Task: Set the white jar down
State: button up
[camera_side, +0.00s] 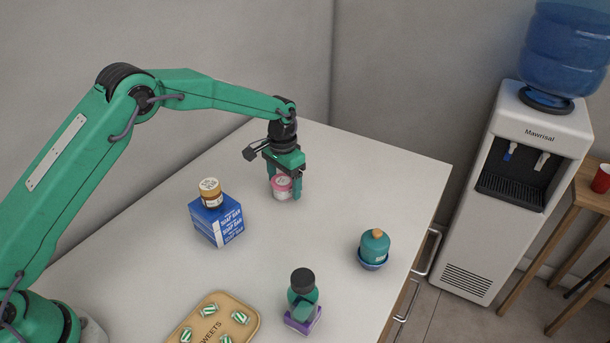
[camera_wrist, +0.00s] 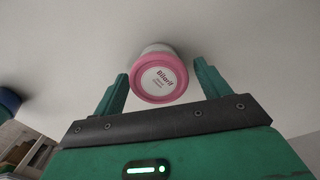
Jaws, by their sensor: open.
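The white jar (camera_side: 282,190) has a pink-rimmed lid and stands upright on the white counter (camera_side: 330,231). In the wrist view the jar (camera_wrist: 158,78) shows its round lid with a printed label, between the two fingers. My gripper (camera_side: 284,191) points down over the jar, with one finger on each side of it. In the wrist view my gripper (camera_wrist: 160,84) is open, with a visible gap between each finger and the lid. The lower side of the jar is partly hidden by a finger in the side view.
Left of the jar, a brown jar (camera_side: 210,193) stands on blue soap boxes (camera_side: 217,222). In front are a sweets tray (camera_side: 247,318) and a dark-capped green bottle (camera_side: 302,286) on a purple box (camera_side: 303,319).

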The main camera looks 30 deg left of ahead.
aim_at(285, 181)
jog(key=shift+c, duration=0.2)
jog(key=c, duration=1)
jog(key=shift+r, duration=0.2)
jog(key=shift+r, duration=0.55)
jog(key=r, duration=0.3)
jog(key=shift+s+d+r, duration=0.1)
jog(key=shift+s+d, duration=0.1)
jog(key=shift+d, duration=0.15)
jog(key=s+d+r, duration=0.4)
jog(key=d, duration=0.1)
jog(key=s+d+r, duration=0.2)
jog(key=s+d, duration=0.1)
jog(key=shift+d+r, duration=0.15)
jog(key=shift+r, duration=0.05)
